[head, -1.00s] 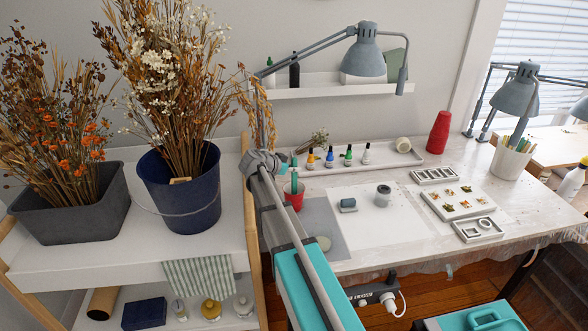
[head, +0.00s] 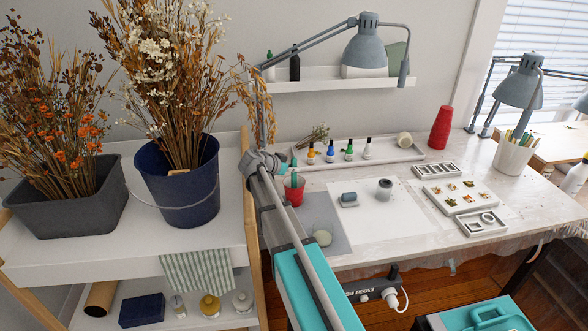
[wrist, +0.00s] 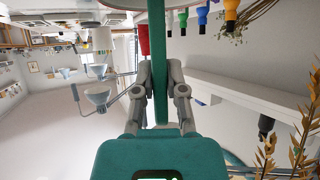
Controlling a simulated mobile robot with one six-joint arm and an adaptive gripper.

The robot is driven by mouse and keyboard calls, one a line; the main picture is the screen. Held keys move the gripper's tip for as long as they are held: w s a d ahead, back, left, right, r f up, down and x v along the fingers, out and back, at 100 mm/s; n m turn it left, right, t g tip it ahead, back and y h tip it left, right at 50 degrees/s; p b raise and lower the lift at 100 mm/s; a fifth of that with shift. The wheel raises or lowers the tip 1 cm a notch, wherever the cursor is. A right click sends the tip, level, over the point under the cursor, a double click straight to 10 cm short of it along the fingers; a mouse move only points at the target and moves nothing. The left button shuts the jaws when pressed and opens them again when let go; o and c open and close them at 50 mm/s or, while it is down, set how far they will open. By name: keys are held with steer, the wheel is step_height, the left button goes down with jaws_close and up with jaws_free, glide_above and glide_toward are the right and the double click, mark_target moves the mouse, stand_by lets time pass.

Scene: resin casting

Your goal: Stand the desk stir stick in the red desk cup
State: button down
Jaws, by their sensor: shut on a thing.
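My gripper (wrist: 162,88) is shut on the teal desk stir stick (wrist: 158,55), which runs straight between its fingers in the wrist view. In the head view my arm hides most of the gripper. There the stick (head: 294,179) shows upright at the red desk cup (head: 295,195), overlapping its rim. I cannot tell whether its lower end is inside the cup or how deep. The cup stands upright on the table's left side, partly behind my arm.
A white tray (head: 390,157) with several small bottles lies behind the cup. A red cup stack (head: 441,128) stands further right. White moulds (head: 436,171) lie at the right. A blue bucket (head: 180,205) of dried flowers stands on the left shelf. The white sheet (head: 375,222) has free room.

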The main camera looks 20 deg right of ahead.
steer(key=shift+f, duration=0.15)
steer(key=c, duration=0.6)
jaws_free()
steer(key=shift+d, duration=0.1)
steer(key=o, duration=0.5)
steer(key=shift+c, duration=0.2)
steer(key=shift+r, duration=0.2)
steer(key=shift+r+p, duration=6.35)
steer(key=shift+p, duration=0.15)
